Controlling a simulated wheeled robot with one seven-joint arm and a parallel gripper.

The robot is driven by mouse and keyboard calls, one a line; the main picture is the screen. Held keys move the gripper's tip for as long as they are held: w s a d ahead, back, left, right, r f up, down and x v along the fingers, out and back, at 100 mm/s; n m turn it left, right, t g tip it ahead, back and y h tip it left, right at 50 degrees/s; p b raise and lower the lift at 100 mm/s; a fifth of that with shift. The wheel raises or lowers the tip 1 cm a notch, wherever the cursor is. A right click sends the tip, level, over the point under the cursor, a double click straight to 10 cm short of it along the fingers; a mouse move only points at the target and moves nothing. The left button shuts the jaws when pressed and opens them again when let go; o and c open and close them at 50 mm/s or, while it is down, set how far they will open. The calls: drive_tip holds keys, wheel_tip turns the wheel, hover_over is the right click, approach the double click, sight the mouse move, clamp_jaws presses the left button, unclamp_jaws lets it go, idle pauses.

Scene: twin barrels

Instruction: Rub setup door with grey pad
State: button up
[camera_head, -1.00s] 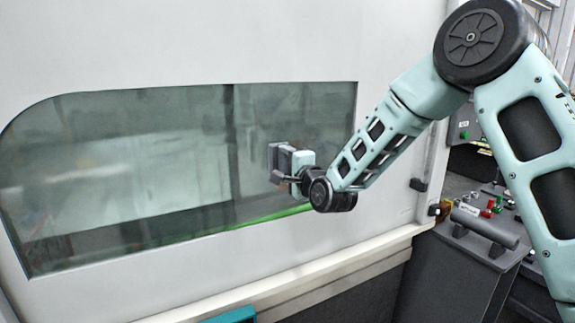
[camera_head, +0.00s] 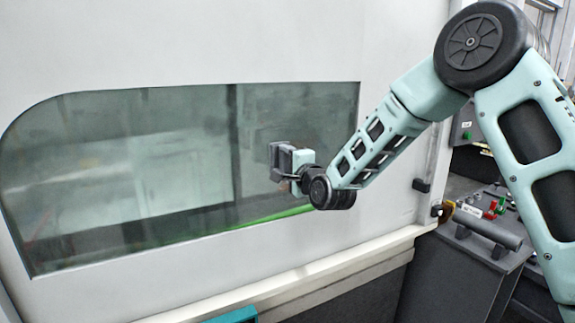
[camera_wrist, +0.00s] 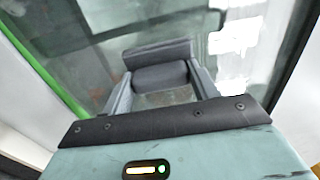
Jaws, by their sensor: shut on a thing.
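The setup door (camera_head: 400,40) is a large white panel with a wide dark glass window (camera_head: 120,170), rounded at its upper left. My gripper (camera_head: 282,160) is at the right part of the window. In the wrist view my gripper (camera_wrist: 160,95) has its two fingers shut on the grey pad (camera_wrist: 158,52), a thick dark grey block. The pad also shows in the head view (camera_head: 274,158), at the gripper's left end, in front of the glass. It looks close to the glass; I cannot tell whether it touches.
A pale ledge (camera_head: 330,268) runs below the door. At right stands a dark grey cabinet (camera_head: 455,280) with a grey cylinder (camera_head: 487,230) and small red and green parts on top. A teal piece (camera_head: 235,315) shows at the bottom edge.

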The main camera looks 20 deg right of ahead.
drive_tip(key=shift+w+a, duration=0.1)
drive_tip(key=shift+w, duration=0.3)
